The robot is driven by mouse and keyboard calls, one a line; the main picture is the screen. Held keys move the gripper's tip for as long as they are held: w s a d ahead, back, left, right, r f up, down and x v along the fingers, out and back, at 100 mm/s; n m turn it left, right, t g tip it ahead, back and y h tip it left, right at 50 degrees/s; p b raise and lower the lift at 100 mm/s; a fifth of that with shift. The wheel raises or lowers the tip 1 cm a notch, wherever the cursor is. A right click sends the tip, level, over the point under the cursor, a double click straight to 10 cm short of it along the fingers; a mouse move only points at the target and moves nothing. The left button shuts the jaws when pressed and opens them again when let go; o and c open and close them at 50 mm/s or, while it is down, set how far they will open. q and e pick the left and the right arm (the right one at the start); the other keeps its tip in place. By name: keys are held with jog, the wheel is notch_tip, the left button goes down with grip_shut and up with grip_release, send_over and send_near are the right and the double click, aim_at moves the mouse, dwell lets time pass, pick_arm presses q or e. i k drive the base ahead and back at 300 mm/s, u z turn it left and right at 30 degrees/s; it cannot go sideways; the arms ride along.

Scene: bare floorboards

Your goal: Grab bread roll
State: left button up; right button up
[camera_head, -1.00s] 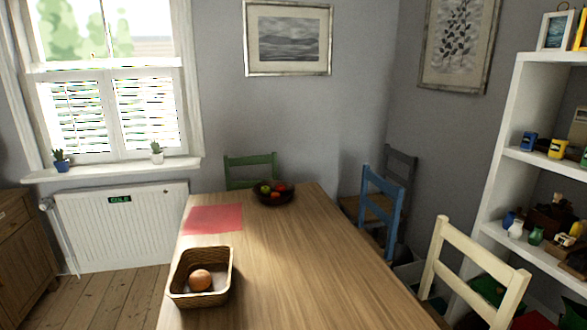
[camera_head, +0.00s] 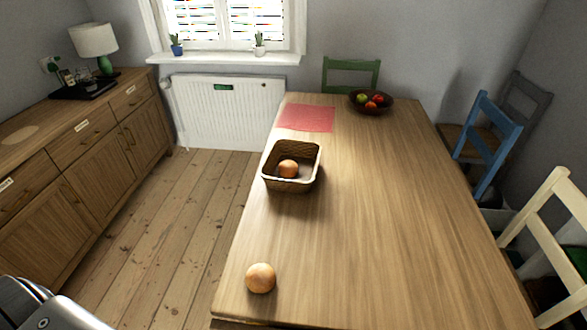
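A round, golden-brown bread roll (camera_head: 261,278) lies on the near left part of the wooden table (camera_head: 385,210), close to its left edge. A second roll (camera_head: 288,169) sits inside a brown wicker basket (camera_head: 271,184) farther up the table. Part of my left arm shows at the lower left corner, left of the near roll and apart from it. Its gripper fingers are not visible. My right gripper is not in view.
A red placemat (camera_head: 306,118) and a dark fruit bowl (camera_head: 371,104) are at the table's far end. Green (camera_head: 350,75), blue (camera_head: 492,140) and cream (camera_head: 556,215) chairs stand around it. A wooden sideboard (camera_head: 75,165) is at left, with bare floor between.

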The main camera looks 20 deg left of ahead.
aim_at(260, 278)
jog(key=u, duration=0.95)
